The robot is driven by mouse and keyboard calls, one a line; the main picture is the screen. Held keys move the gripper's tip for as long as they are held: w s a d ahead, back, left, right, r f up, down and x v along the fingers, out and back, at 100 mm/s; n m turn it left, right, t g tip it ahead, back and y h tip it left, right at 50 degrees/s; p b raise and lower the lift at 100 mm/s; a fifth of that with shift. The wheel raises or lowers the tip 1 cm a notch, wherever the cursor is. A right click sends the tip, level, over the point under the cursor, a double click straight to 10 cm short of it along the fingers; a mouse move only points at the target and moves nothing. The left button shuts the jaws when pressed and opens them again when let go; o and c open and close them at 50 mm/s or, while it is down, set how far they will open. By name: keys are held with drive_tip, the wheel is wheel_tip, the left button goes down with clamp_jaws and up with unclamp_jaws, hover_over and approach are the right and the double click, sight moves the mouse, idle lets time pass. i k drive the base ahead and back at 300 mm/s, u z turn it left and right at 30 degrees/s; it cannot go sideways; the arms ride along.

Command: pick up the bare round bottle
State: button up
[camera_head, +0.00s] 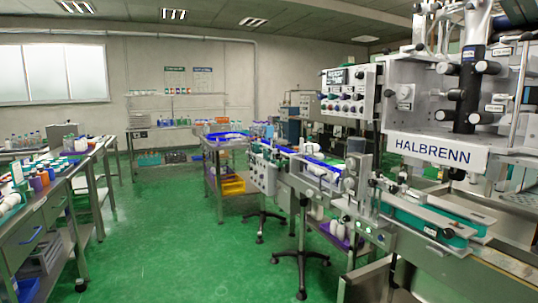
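Several small bottles stand on the left bench (30,222), in white, purple, orange and blue. A white bottle-like shape (12,199) lies tilted at the bench's near left end, partly cut off by the picture edge. More white bottles (338,229) sit on a low purple-edged shelf under the machine on the right. These are small in the picture, and I cannot tell which one is the bare round bottle. My gripper is not in view.
The HALBRENN machine (435,151) with its conveyor fills the right side. A wheeled stand (301,256) reaches onto the floor before it. A cart with blue and yellow trays (233,186) stands mid-room. The green floor (165,240) is clear between bench and machine.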

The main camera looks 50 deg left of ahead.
sight(308, 147)
drive_tip(key=u, duration=2.15)
drive_tip(key=i, duration=1.2)
drive_tip(key=u, duration=0.75)
drive_tip(key=i, duration=3.4)
drive_tip(key=z, duration=1.55)
drive_tip(key=i, duration=1.05)
drive_tip(key=z, duration=0.75)
